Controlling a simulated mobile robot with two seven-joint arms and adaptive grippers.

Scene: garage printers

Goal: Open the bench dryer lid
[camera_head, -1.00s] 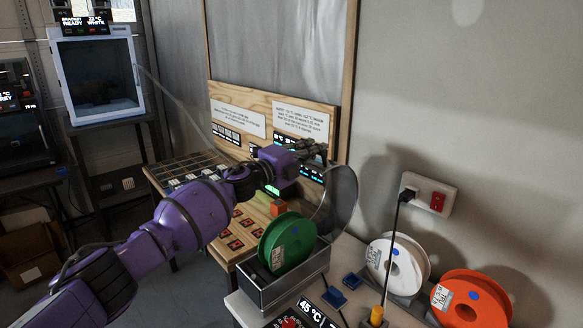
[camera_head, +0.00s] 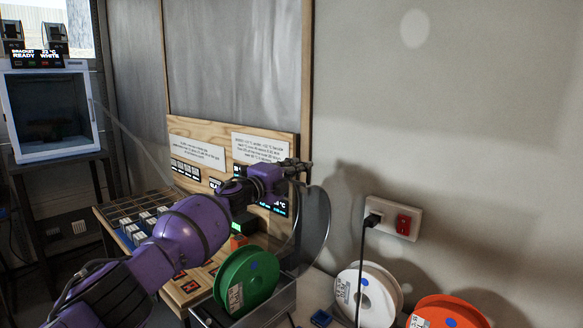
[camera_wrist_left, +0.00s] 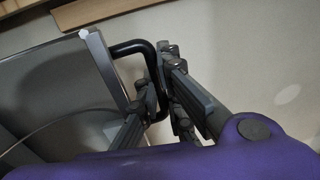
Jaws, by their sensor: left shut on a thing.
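The bench dryer is a grey metal box (camera_head: 272,309) at the lower middle of the head view, partly cut off by the frame's bottom edge. A green spool (camera_head: 236,272) stands upright in it. Its lid (camera_head: 318,222), clear with a rounded outline, stands raised behind the box near the wall. My left gripper (camera_head: 296,169) is at the lid's top edge. In the left wrist view, the gripper (camera_wrist_left: 160,112) is shut on the black lid handle (camera_wrist_left: 128,47), beside the lid's pale edge (camera_wrist_left: 105,68). My right gripper is not in view.
A white spool (camera_head: 366,299) and an orange spool (camera_head: 450,312) stand right of the dryer. A wall socket with a red switch (camera_head: 403,222) and a hanging cable (camera_head: 361,262) is above them. A wooden board with notices (camera_head: 215,135) stands behind my arm.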

